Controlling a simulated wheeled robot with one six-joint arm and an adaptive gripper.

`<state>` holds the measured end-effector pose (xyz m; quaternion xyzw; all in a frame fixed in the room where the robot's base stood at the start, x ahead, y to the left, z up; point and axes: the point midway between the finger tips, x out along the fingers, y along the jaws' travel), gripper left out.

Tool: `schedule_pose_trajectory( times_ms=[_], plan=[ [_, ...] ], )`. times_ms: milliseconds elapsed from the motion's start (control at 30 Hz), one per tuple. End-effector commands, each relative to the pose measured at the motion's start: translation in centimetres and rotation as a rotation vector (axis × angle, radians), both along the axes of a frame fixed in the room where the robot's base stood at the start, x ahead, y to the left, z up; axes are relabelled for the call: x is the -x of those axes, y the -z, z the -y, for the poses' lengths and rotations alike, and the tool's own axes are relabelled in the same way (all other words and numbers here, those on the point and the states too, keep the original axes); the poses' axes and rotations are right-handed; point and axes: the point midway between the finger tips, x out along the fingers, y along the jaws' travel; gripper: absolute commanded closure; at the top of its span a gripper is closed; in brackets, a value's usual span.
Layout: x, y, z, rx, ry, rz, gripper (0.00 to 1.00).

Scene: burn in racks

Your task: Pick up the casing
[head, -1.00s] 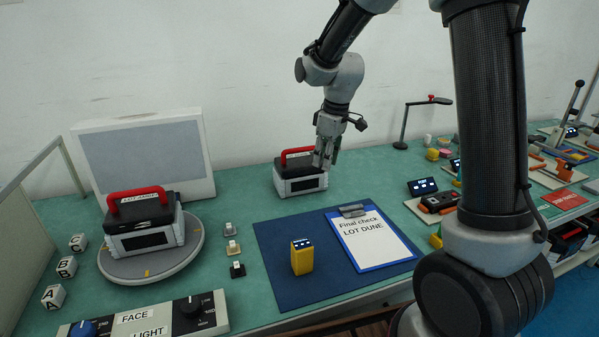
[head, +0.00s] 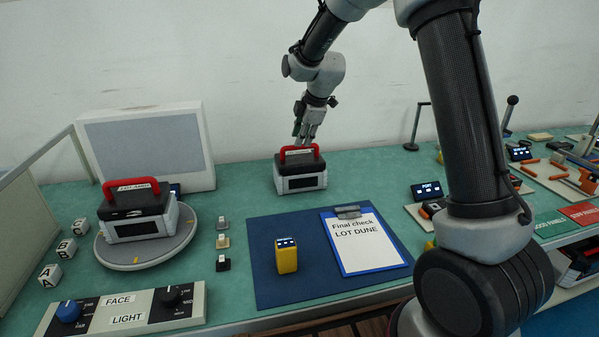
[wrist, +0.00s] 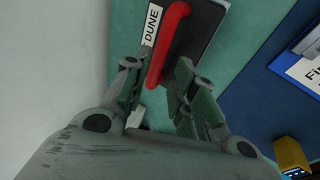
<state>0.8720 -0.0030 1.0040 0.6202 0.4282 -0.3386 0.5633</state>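A casing with a white-grey body, black lid and red handle (head: 301,180) stands on the green bench at the back middle. In the wrist view its red handle (wrist: 167,45) and a label reading DUNE (wrist: 152,25) show. My gripper (head: 304,139) is just above and behind this handle, pointing down. In the wrist view my gripper (wrist: 158,84) is open, with the near end of the handle in line with the gap between its fingers. I cannot tell whether they touch it. A second, similar casing (head: 138,216) with a LOT label stands on a round turntable (head: 186,243) at left.
A blue mat (head: 262,234) in front holds a yellow device (head: 286,256) and a clipboard reading LOT DUNE (head: 366,244). A grey panel (head: 150,150) stands behind the turntable. A FACE and LIGHT control box (head: 125,309) is at the front left.

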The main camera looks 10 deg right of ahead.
Motion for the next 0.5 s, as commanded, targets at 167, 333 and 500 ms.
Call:
schedule_pose_trajectory(
  times_ms=[167,333,500],
  plan=[
    [-1.1,2.2,0.0,0.000,0.002,-0.002,0.73],
    [-2.3,4.6,-0.1,0.000,0.001,-0.002,0.73],
    [-2.8,5.5,-0.3,-0.001,0.002,0.000,0.73]
  ],
)
